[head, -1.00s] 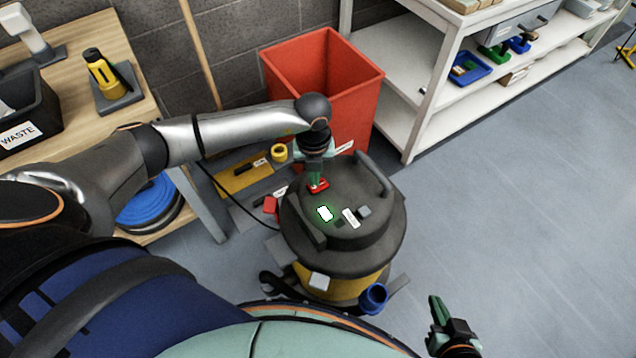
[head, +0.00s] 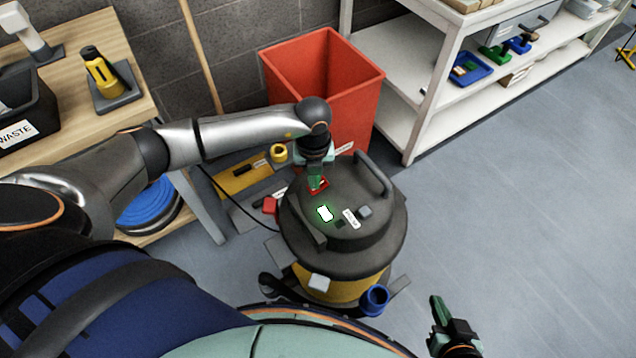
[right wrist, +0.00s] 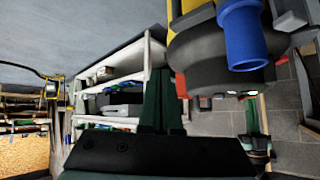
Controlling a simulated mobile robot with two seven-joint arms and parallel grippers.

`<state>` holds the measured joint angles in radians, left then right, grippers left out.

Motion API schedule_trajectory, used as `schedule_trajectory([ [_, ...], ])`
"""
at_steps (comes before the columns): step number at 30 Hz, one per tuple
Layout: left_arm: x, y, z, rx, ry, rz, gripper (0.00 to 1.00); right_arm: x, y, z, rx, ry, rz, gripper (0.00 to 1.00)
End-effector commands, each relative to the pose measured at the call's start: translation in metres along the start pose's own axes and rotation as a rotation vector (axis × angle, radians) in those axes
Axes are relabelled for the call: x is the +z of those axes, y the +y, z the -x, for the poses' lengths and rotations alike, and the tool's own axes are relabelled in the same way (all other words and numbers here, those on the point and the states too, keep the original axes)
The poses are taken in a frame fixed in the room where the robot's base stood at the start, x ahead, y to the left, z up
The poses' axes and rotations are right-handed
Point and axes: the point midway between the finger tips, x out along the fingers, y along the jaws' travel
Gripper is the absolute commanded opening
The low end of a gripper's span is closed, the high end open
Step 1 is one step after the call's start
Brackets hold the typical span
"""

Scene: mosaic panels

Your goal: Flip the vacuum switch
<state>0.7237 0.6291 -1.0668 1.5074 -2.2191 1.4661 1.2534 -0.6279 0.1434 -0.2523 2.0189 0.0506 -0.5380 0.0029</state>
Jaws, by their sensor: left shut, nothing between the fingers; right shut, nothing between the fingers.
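The vacuum (head: 345,262) stands on the floor, with a dark lid and a yellow drum. The red switch (head: 318,186) is on top of the lid, near its back left. A white light with a green glow (head: 325,213) shows on the lid in front of it. My left gripper (head: 316,184) is shut and points down at the red switch; its fingertips cover part of it, and I cannot tell whether they touch. My right gripper (head: 437,306) is shut and empty, low at the right, apart from the vacuum. Its green fingers also show in the right wrist view (right wrist: 162,100).
A red bin (head: 322,75) stands behind the vacuum. A wooden bench (head: 140,60) is at the left, with a black waste box (head: 25,105). White shelves (head: 400,70) stand at the back right. The floor at the right is clear. A blue hose port (head: 374,299) sticks out in front.

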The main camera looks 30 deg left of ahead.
Motion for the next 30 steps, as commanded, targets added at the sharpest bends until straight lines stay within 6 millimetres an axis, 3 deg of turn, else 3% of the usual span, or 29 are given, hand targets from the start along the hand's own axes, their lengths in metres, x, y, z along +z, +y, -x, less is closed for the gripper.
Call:
schedule_trajectory([
  [6, 0.000, 0.000, 0.001, 0.000, 0.000, 0.000, 0.00, 0.003, 0.000, 0.004, 0.001, -0.012, -0.001, 0.00],
  [12, 0.000, 0.000, 0.022, 0.000, 0.000, 0.001, 0.00, -0.013, -0.002, 0.019, 0.002, -0.005, -0.004, 0.00],
  [30, 0.000, 0.000, 0.069, 0.000, 0.000, 0.000, 0.00, -0.035, 0.004, 0.035, 0.022, 0.010, -0.005, 0.00],
])
